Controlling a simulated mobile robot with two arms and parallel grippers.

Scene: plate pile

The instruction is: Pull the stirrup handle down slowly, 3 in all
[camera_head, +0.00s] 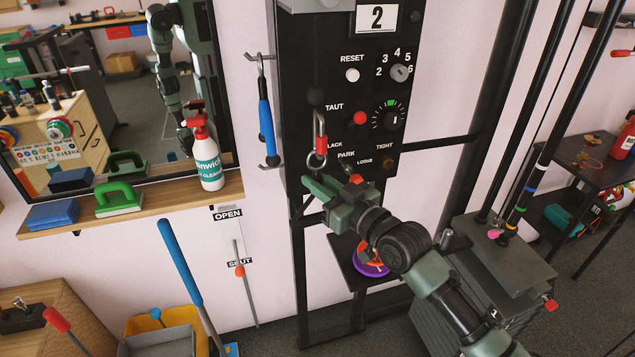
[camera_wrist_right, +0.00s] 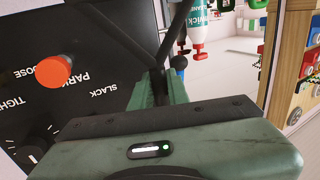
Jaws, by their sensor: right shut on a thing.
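The black machine panel (camera_head: 330,80) stands at the centre, with a counter (camera_head: 376,18) reading 2. A red snap hook (camera_head: 320,125) with a metal ring hangs low on its front. My right gripper (camera_head: 328,186) is just below the ring, shut on the stirrup handle. The handle is mostly hidden by the gripper in the head view. In the right wrist view, dark slanting bars (camera_wrist_right: 120,38), apparently the handle's sides, meet at the fingers (camera_wrist_right: 160,85). My left gripper is out of view.
A red knob (camera_head: 355,179) is close beside my right gripper and also shows in the wrist view (camera_wrist_right: 54,70). A shelf (camera_head: 150,205) with a spray bottle (camera_head: 207,155) is at left. A blue-handled hook (camera_head: 266,130) hangs beside the panel. A weight stack (camera_head: 460,290) stands at lower right.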

